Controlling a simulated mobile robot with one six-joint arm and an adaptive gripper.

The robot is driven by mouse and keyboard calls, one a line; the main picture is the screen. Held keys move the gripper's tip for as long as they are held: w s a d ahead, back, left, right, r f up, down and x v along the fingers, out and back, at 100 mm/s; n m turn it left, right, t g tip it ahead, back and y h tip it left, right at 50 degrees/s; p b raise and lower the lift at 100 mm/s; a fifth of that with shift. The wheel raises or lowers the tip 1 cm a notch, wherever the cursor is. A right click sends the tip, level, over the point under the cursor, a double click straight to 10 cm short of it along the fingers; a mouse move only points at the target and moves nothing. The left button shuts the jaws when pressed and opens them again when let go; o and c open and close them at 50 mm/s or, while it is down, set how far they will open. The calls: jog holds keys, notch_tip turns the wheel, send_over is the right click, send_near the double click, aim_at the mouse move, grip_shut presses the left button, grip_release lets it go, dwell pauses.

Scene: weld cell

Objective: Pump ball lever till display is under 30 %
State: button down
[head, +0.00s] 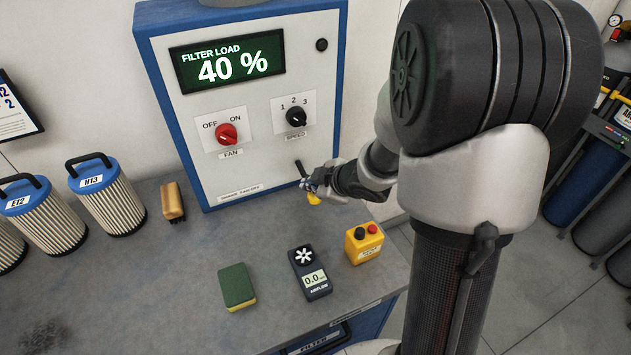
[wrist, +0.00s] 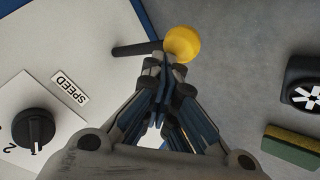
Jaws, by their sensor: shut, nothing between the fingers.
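The display (head: 228,62) on the blue and white cabinet reads "FILTER LOAD 40 %". The ball lever (head: 313,197) sticks out of the cabinet's lower right front and has a yellow ball. In the wrist view its dark rod and yellow ball (wrist: 182,44) lie just beyond my fingertips. My gripper (head: 312,184) is shut with nothing between its fingers, close by the lever. In the wrist view the tips of my gripper (wrist: 166,62) are at the rod and the ball's underside; whether they touch I cannot tell.
A red fan knob (head: 226,134) and a black speed knob (head: 296,116) sit above the lever. On the bench are a yellow button box (head: 364,244), an airflow meter (head: 310,272), a sponge (head: 237,287) and a brush (head: 172,201). Filter cartridges (head: 107,198) stand at left.

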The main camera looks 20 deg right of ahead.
jog(key=shift+r+p, duration=1.85)
jog(key=shift+r, duration=0.15)
notch_tip(320, 180, up, 5)
jog(key=p, duration=0.5)
